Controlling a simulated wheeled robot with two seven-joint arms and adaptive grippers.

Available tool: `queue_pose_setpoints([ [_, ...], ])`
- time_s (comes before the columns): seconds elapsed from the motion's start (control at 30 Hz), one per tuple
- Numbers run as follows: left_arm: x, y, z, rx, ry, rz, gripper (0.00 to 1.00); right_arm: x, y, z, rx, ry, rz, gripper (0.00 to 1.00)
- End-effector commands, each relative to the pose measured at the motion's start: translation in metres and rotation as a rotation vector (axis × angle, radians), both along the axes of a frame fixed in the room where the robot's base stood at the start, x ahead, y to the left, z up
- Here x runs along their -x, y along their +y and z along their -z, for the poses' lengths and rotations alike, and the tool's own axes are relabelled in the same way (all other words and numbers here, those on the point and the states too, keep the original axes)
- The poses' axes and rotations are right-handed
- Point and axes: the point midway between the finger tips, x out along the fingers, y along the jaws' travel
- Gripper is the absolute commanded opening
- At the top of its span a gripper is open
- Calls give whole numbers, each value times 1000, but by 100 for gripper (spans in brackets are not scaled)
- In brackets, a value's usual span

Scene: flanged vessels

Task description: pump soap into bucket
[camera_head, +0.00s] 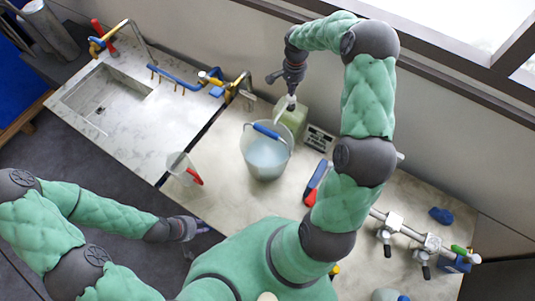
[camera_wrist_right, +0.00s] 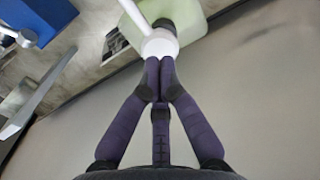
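The soap dispenser (camera_head: 297,117) is a pale green block-shaped bottle with a white pump head, standing behind the bucket. In the right wrist view the white pump head (camera_wrist_right: 160,44) sits on the green bottle (camera_wrist_right: 195,22), its spout pointing up-left. The bucket (camera_head: 266,158) is translucent, with a blue handle grip (camera_head: 266,131), just in front of the dispenser. My right gripper (camera_head: 291,92) is above the pump; its fingertips (camera_wrist_right: 160,68) are together at the pump head, seemingly touching it. My left gripper (camera_head: 201,227) is low by the table's front edge, clear of everything; its fingers are too small to judge.
A clear jug (camera_head: 181,167) with a red handle stands left of the bucket. A sink (camera_head: 106,96) with taps is at the left. A piped valve assembly (camera_head: 410,236) lies at the right. A small panel (camera_head: 318,139) is right of the dispenser.

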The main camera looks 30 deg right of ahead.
Motion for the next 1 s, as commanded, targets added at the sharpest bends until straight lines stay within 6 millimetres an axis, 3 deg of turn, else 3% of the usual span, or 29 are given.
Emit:
queue_pose_setpoints([
  [1.0, 0, 0, 23, 0, 0, 0, 32, 0, 0, 28, 0, 0, 0, 0],
])
